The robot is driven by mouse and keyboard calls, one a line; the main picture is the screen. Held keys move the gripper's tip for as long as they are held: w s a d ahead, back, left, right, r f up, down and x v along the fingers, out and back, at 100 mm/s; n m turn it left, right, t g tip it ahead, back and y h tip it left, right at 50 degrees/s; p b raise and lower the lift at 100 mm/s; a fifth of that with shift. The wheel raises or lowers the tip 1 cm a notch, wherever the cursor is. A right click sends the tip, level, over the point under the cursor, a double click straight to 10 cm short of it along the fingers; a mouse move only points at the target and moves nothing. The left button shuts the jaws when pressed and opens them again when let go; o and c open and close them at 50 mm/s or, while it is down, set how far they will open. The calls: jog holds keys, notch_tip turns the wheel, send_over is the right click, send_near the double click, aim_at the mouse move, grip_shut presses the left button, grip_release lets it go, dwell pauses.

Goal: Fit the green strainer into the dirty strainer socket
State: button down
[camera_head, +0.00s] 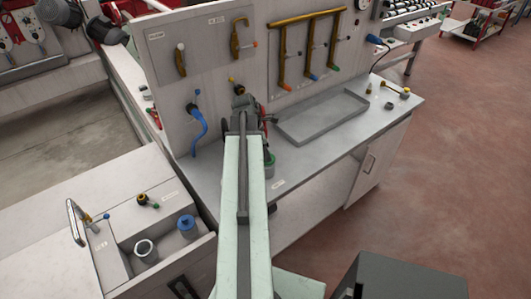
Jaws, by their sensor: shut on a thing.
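The green strainer (269,159) shows just right of my arm, over the grey bench top. It is small, and its upper part meets the dark fingers of my gripper (267,147). My gripper is shut on it, though the arm hides part of the grip. I cannot tell whether the strainer touches the bench. In the sink unit at lower left, a pale round socket (146,250) stands open at the top. Beside it a blue strainer (187,223) sits in a second round socket. I cannot read which label marks the dirty socket.
A shallow grey tray (322,118) lies on the bench right of my arm. A back panel (205,85) carries bent brass pipes and a blue hose (198,130). A tap (77,220) stands at the sink's left. The white counter (90,190) behind the sink is clear.

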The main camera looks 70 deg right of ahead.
jog(key=shift+f+b, duration=0.8)
jog(key=shift+f, duration=0.15)
jog(key=c, duration=1.1)
grip_release()
jog(key=shift+r, duration=0.2)
jog(key=p+v, duration=0.7)
jog(key=v, duration=0.1)
jog(key=shift+p, duration=0.4)
jog(key=shift+f, duration=0.2)
